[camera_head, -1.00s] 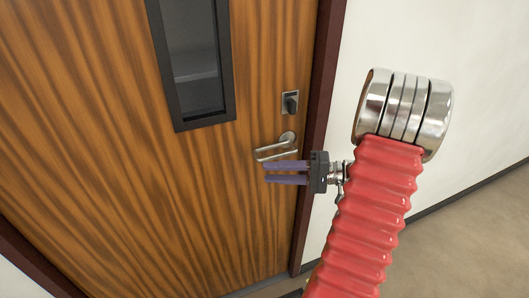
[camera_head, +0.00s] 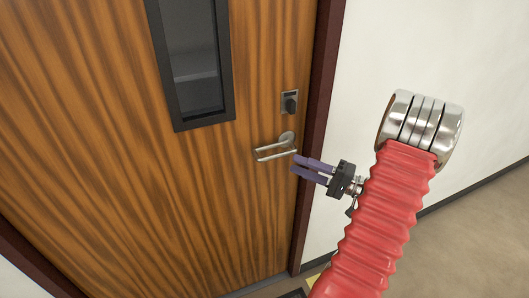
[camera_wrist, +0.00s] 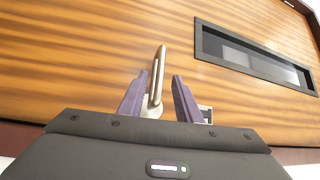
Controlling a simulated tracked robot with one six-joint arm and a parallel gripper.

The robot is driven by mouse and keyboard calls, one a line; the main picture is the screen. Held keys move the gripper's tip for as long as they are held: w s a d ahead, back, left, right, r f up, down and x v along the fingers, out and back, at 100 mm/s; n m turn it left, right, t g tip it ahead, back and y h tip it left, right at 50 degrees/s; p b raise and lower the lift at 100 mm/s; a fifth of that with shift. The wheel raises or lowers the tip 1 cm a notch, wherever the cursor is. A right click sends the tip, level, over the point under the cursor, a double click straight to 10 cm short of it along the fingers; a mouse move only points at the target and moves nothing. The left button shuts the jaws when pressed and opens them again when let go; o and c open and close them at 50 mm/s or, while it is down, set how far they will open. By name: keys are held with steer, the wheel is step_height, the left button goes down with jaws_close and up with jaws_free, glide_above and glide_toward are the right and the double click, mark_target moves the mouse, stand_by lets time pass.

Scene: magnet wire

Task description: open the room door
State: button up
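The wood-grain room door (camera_head: 120,150) stands shut in its dark red frame. Its silver lever handle (camera_head: 274,148) is on the door's right side and points left. In the wrist view the handle (camera_wrist: 158,75) shows upright between my two purple fingers, reaching beyond their tips. My gripper (camera_head: 295,166) is open with nothing held, its fingertips just below and right of the handle in the head view. It also shows in the wrist view (camera_wrist: 157,78). I cannot tell whether a finger touches the handle.
A dark lock plate (camera_head: 290,102) sits above the handle. The door has a narrow black-framed window (camera_head: 195,60). The dark red door frame (camera_head: 318,120) and a white wall (camera_head: 430,50) are to the right. Bare floor (camera_head: 480,220) lies at the lower right.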

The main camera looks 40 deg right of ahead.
steer(key=x, duration=1.2)
steer(key=shift+w+a, duration=0.1)
steer(key=shift+w, duration=0.05)
steer(key=shift+c, duration=0.3)
jaws_close()
steer(key=shift+f, duration=0.1)
